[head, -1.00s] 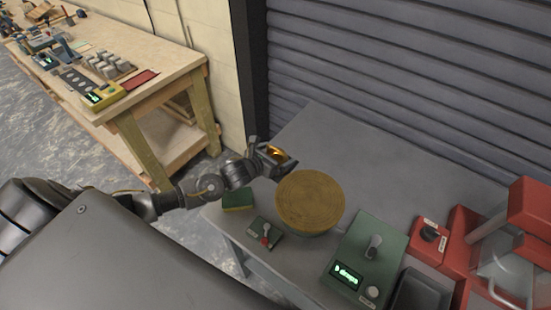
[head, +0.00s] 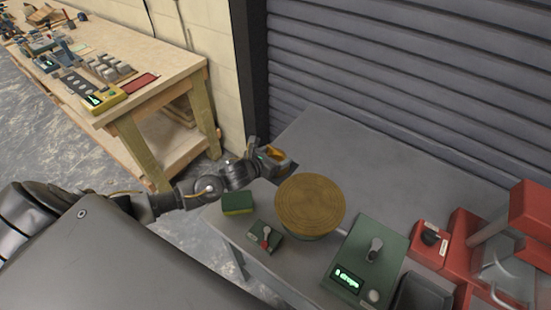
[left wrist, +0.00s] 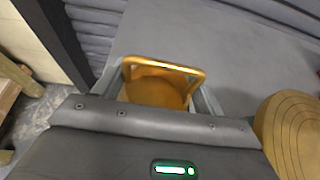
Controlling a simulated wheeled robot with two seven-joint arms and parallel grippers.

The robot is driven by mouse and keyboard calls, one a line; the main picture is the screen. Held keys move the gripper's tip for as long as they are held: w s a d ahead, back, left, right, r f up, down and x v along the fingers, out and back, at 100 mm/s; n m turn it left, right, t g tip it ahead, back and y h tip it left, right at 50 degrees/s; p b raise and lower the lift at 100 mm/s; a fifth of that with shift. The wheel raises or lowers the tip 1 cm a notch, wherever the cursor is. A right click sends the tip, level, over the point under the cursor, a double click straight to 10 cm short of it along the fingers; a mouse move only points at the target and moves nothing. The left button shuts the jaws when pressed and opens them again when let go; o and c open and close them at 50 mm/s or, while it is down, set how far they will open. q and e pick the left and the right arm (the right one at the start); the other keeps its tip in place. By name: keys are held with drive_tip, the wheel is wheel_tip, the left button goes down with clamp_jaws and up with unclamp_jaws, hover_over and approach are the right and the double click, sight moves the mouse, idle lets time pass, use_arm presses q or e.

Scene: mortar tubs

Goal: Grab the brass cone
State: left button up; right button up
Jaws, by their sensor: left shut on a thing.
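The brass cone (left wrist: 155,92) is a golden, rounded piece with a loop-like rim at its far side in the left wrist view. It sits between the fingers of my left gripper (left wrist: 160,88), which is shut on it. In the head view the gripper (head: 276,157) is at the left back part of the grey table, just behind and left of the round wooden disc. Only a small part of the brass cone (head: 275,153) shows there between the fingers. Its lower part is hidden, so I cannot tell whether it touches the table. My right gripper is not in view.
The round wooden disc (head: 310,203) stands close to the gripper; a green-yellow sponge (head: 238,203) and small lever switch (head: 265,237) lie in front. A green control box (head: 367,257) and red machine (head: 520,235) stand right. The grey table's (head: 400,165) back is clear.

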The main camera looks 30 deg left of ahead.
use_arm(q)
drive_tip(key=s+d+r+b, duration=0.1)
drive_tip(key=s+d+r, duration=0.1)
drive_tip(key=s+r, duration=0.1)
drive_tip(key=s+d+r+b, duration=0.2)
drive_tip(key=s+d+r, duration=0.1)
drive_tip(key=s+r, duration=0.1)
drive_tip(key=s+d+r+b, duration=0.2)
drive_tip(key=s+r, duration=0.2)
drive_tip(key=r, duration=0.1)
drive_tip(key=shift+d, duration=0.35)
drive_tip(key=shift+s, duration=0.35)
